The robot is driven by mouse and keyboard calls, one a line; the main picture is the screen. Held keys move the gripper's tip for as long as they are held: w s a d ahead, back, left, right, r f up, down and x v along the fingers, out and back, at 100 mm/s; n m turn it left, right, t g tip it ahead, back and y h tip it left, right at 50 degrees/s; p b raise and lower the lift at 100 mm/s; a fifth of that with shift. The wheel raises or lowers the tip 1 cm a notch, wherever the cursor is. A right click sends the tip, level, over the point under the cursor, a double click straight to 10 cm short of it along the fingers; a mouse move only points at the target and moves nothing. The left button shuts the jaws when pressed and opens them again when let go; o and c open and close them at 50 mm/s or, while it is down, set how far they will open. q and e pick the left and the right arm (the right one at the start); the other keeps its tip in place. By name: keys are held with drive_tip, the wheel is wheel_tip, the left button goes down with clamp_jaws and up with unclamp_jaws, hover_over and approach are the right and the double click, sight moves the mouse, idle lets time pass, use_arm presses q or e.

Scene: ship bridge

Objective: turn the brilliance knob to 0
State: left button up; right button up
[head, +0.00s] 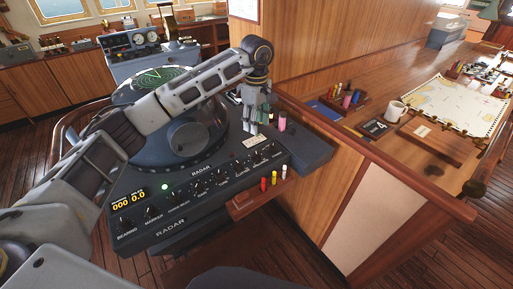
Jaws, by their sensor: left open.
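The radar console (160,232) stands in front of me with a slanted panel and a row of several small black knobs. Their labels are mostly too small to read, so I cannot tell which is the brilliance knob; one of the right-hand knobs (235,169) shows at the row's right part. My left arm reaches across the round radar screen (155,77) and partly hides it. My left gripper (251,131) points down, open and empty, above the panel's far right part, behind the knob row and near a small white card (256,142). My right gripper is out of view.
A small wooden rack (258,199) with red, yellow and white pens juts from the console's front right. A pink cylinder (282,121) stands just right of my left gripper. A wooden rail (375,155) and chart table with a mug (394,111) lie to the right.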

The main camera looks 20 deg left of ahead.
sight(256, 153)
use_arm(q)
wheel_tip(256, 153, down, 14)
drive_tip(key=p, duration=0.3)
drive_tip(key=shift+s+r, duration=0.1)
drive_tip(key=shift+r, duration=0.05)
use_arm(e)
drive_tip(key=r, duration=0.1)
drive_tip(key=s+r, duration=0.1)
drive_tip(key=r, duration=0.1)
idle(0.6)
use_arm(q)
clamp_jaws()
idle(0.3)
drive_tip(key=shift+n, duration=0.3)
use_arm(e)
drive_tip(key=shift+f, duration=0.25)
